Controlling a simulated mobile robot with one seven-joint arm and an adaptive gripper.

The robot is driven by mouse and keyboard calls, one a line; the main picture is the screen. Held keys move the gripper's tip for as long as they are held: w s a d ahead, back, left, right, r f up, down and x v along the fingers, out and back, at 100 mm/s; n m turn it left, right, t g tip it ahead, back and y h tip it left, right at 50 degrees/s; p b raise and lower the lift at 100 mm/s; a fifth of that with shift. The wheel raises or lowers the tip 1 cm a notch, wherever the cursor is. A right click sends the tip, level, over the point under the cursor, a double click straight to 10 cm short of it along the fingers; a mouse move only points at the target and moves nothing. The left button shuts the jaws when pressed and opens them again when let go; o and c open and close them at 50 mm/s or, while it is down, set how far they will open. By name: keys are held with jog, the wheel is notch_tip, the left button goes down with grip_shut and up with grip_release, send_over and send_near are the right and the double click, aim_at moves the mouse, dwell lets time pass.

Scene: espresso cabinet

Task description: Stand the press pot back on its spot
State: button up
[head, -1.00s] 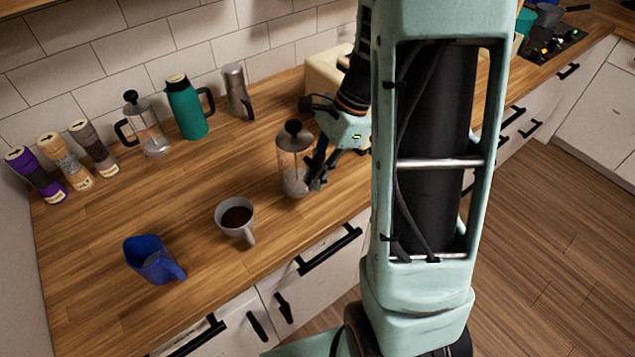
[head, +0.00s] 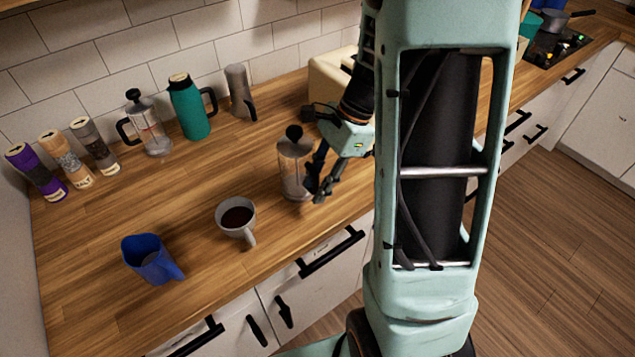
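A press pot (head: 294,168) with a clear body and black knob stands upright, or nearly so, near the counter's front edge. My gripper (head: 316,190) is at its right side, fingers pointing down, close to or touching it. The pot's handle side is hidden behind the dark fingers. I cannot tell whether they are closed on the handle or whether the base rests fully on the wood. A second press pot (head: 152,132) with a black handle stands at the back, left of the teal jug.
A mug of dark drink (head: 236,217) and a blue cup (head: 149,259) stand at the front left. A teal jug (head: 190,110), grey jug (head: 238,92), several grinders (head: 64,157) and a cream toaster (head: 328,80) line the wall. The counter's middle (head: 200,175) is clear.

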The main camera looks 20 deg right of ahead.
jog(key=v, duration=1.2)
jog(key=shift+r, duration=0.2)
